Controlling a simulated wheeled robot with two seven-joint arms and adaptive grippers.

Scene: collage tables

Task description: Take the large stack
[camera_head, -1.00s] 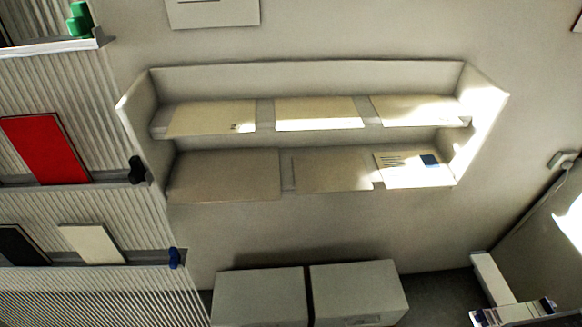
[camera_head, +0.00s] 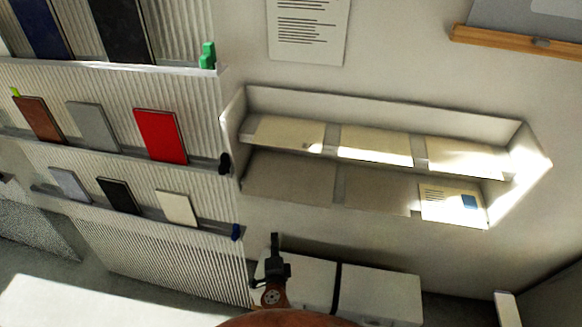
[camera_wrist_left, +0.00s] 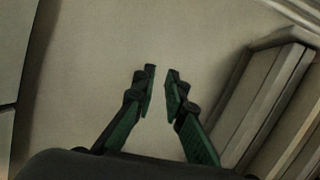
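A white wall shelf (camera_head: 385,106) holds flat paper stacks on two tiers. The upper tier has three cream stacks, one at the left (camera_head: 288,134), one in the middle (camera_head: 376,146) and one at the right (camera_head: 463,157). The lower tier has a wide tan stack (camera_head: 290,180), a tan stack (camera_head: 376,192) and a printed stack with a blue patch (camera_head: 452,202). I cannot tell which is the large stack. My left gripper (camera_head: 275,242) is below the shelf's left part, apart from it. In the left wrist view its fingers (camera_wrist_left: 160,76) are apart and empty. My right gripper is out of view.
Two pale boxes (camera_head: 378,296) stand below the shelf, behind my left gripper. A ribbed rack at the left holds a red book (camera_head: 161,136) and several others. A white surface (camera_head: 70,302) lies at lower left. Layered edges (camera_wrist_left: 275,100) show at right in the left wrist view.

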